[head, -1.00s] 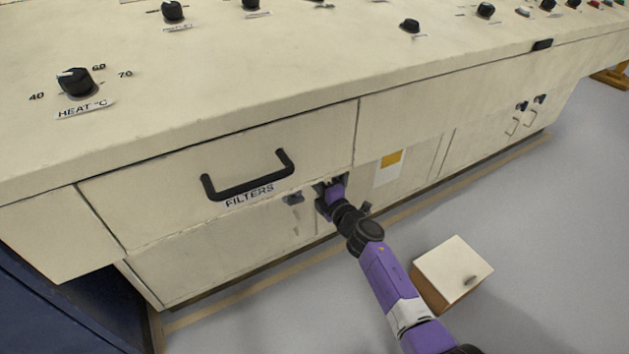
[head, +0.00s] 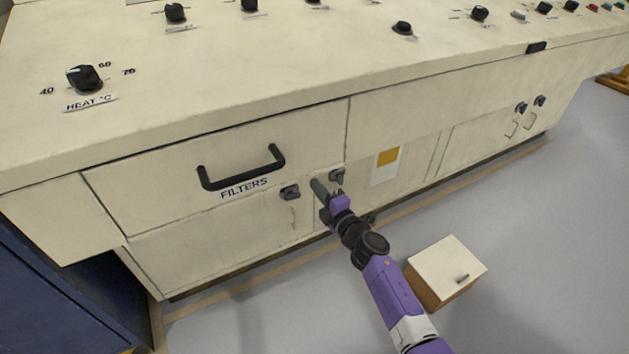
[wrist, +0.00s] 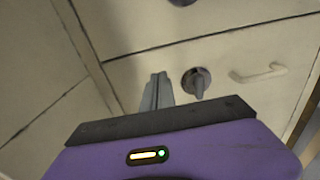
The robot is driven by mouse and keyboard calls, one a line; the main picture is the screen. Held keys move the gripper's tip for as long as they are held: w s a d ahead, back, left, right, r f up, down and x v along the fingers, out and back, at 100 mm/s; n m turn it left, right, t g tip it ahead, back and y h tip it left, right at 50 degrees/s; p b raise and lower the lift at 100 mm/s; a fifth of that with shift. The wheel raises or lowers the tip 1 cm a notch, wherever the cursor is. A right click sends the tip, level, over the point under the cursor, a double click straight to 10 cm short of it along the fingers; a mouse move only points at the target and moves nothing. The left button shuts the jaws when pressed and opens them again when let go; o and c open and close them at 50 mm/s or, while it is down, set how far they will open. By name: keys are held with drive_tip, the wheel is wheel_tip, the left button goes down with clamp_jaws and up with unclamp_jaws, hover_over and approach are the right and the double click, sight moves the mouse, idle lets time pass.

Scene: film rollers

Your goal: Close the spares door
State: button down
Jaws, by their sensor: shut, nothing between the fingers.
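No spares label is readable, so I cannot tell which door is the spares door. Below the drawer marked FILTERS, a cream door (head: 225,248) looks flush with the cabinet front, with a dark turn knob (head: 290,192) at its upper right. A second dark knob (head: 337,176) sits just to the right on the adjoining panel. My gripper (head: 319,188) is shut and empty, its fingers pointing at the front between these two knobs; contact is unclear. In the wrist view, the shut fingers (wrist: 158,90) show beside a knob (wrist: 196,82) and a pale handle (wrist: 258,73).
The FILTERS drawer (head: 110,195), with a black handle (head: 240,175), is above. More doors with knobs (head: 522,107) are at the far right. A small white-topped box (head: 445,265) stands on the floor right of my arm. Grey floor (head: 545,220) is clear further right.

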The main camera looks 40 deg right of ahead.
drive_tip(key=p+v, duration=0.2)
drive_tip(key=v, duration=0.6)
drive_tip(key=shift+p, duration=0.4)
drive_tip(key=shift+s, duration=0.1)
